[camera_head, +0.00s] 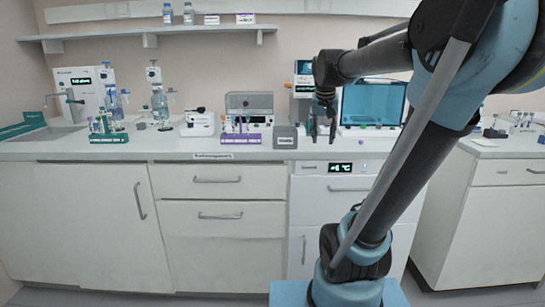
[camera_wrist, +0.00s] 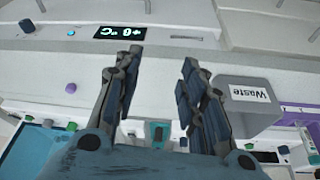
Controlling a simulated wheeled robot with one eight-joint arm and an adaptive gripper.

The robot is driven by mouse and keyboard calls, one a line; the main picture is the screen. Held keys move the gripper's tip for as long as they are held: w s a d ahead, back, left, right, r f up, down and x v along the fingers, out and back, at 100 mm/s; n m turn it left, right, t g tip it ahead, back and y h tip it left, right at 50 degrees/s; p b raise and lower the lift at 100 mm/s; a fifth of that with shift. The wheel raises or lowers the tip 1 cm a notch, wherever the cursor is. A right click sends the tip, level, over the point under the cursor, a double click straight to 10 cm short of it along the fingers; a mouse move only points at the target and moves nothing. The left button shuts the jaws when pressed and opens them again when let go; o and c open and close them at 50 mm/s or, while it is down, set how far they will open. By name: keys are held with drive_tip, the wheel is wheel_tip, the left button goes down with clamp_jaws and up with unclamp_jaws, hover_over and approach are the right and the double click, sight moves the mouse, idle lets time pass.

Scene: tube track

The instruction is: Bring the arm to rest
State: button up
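My gripper (camera_head: 323,132) hangs down over the front part of the counter (camera_head: 170,150), in front of the bench devices. In the wrist view my gripper (camera_wrist: 158,68) shows two dark fingers standing apart, with nothing between them. It is open and empty. My arm reaches from the lower right up and over to the left, bent at its upper end. A grey box marked Waste (camera_head: 286,137) stands just left of the gripper in the head view; the Waste box (camera_wrist: 245,100) is right of the fingers in the upside-down wrist view.
A purple tube rack (camera_head: 240,139) and a teal tube rack (camera_head: 108,139) stand on the counter. A blue-windowed cabinet (camera_head: 372,104) is right of the gripper. Below is an appliance with a lit display (camera_head: 341,168). A wall shelf (camera_head: 150,31) runs above. A second bench (camera_head: 500,150) is at right.

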drive_tip(key=s+f+n+g+y, duration=0.1)
drive_tip(key=s+f+n, duration=0.1)
drive_tip(key=s+f, duration=2)
drive_tip(key=shift+s+d+n+g, duration=0.3)
drive_tip(key=shift+s, duration=0.05)
drive_tip(key=shift+f, duration=0.1)
drive_tip(key=shift+w+f, duration=0.2)
drive_tip(key=shift+w, duration=0.25)
drive_tip(key=shift+o, duration=0.2)
